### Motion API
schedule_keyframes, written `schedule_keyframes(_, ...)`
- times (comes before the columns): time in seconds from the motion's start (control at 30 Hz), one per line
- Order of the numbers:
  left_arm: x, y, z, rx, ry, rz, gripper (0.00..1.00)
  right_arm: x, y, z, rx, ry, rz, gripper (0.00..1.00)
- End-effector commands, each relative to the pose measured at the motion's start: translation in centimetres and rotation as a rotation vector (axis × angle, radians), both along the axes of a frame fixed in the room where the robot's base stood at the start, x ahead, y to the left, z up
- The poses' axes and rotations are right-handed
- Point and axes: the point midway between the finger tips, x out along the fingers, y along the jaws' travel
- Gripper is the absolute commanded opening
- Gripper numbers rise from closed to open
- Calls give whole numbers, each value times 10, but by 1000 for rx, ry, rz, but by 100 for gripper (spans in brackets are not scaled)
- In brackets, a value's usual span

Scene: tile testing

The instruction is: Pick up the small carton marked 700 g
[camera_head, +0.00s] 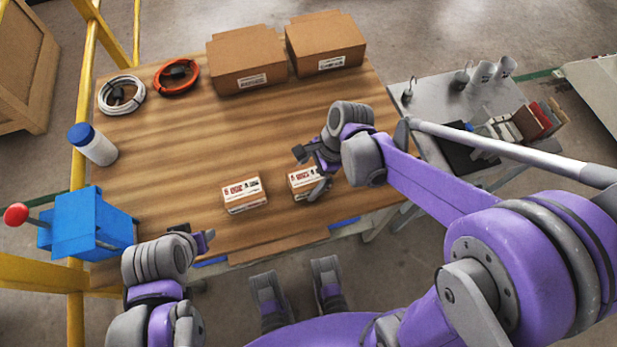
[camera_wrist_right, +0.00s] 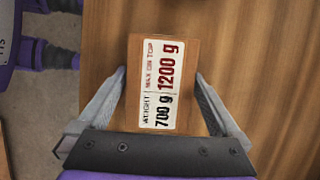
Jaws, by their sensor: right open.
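Two small brown cartons with white labels lie side by side on the wooden table. The right-hand carton (camera_head: 305,182) is partly hidden by my right gripper (camera_head: 311,172). In the right wrist view, the carton (camera_wrist_right: 160,80) has a label reading weight 700 g, max on top 1200 g. The open fingers of my right gripper (camera_wrist_right: 160,78) stand on either side of it, with small gaps visible. The left-hand carton (camera_head: 243,194) stands clear of both grippers; its label is too small to read. My left gripper (camera_head: 197,237) is at the table's front edge, its jaw opening unclear.
On the table (camera_head: 200,155) are two larger boxes (camera_head: 247,60) (camera_head: 325,42), a white cable coil (camera_head: 121,95), an orange coil (camera_head: 176,76) and a blue-capped bottle (camera_head: 95,146). A blue box (camera_head: 85,225) stands at left. A grey side table (camera_head: 435,100) holds weights and small items.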

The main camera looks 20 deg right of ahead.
Motion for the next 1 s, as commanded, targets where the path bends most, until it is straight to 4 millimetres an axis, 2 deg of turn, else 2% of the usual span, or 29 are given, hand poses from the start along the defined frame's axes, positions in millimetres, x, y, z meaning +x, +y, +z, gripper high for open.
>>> schedule_keyframes(0.53,0,0,-4,0,1,0,50,0,0,-4,0,0,0,100)
schedule_keyframes(1.0,0,0,-4,0,1,0,50,0,0,-4,0,0,0,15)
